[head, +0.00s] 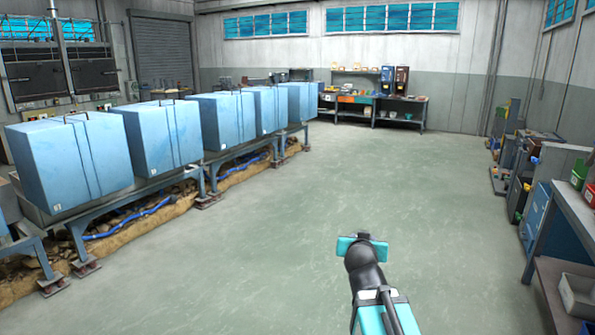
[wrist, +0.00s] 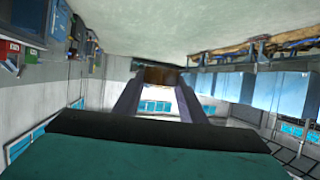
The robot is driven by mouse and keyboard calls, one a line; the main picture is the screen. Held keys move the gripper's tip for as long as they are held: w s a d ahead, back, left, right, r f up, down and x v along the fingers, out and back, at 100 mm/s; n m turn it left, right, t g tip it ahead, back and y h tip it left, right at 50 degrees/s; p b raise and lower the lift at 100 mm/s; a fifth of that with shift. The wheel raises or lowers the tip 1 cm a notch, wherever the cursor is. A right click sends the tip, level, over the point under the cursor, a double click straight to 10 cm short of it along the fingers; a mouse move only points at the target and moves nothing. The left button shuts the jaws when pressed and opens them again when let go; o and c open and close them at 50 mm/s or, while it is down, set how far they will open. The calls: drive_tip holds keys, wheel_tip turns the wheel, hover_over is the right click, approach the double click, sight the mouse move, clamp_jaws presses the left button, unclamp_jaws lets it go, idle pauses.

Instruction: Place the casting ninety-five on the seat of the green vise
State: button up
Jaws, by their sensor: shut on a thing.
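In the wrist view, which is upside down, my gripper (wrist: 158,88) has its two dark fingers shut on a brown, blocky thing (wrist: 157,77). It looks like a casting, but no number can be read on it. In the head view my arm reaches forward over open floor, and its fingers and the held thing are hidden behind the arm. I cannot pick out a green vise in either view.
Large blue boxes (head: 160,138) stand on metal frames along the left. A workbench (head: 402,112) with machines and bins is at the back. At the right are a bench (head: 575,225) and a grey tray (head: 577,297). The middle floor (head: 300,200) is clear.

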drive_tip(key=shift+w+a+r+n+y, duration=0.4)
drive_tip(key=shift+a+r+y, duration=0.1)
drive_tip(key=shift+r, duration=0.15)
drive_tip(key=shift+w+a+r+n+y, duration=0.35)
drive_tip(key=shift+a+r+n+y, duration=0.1)
drive_tip(key=shift+r, duration=0.15)
drive_tip(key=shift+w+a+r+n+y, duration=0.15)
drive_tip(key=shift+r+n+y, duration=0.15)
drive_tip(key=shift+r+y, duration=0.1)
drive_tip(key=shift+w+a+r+n+y, duration=0.15)
drive_tip(key=shift+r+n+y, duration=0.1)
drive_tip(key=shift+r, duration=0.1)
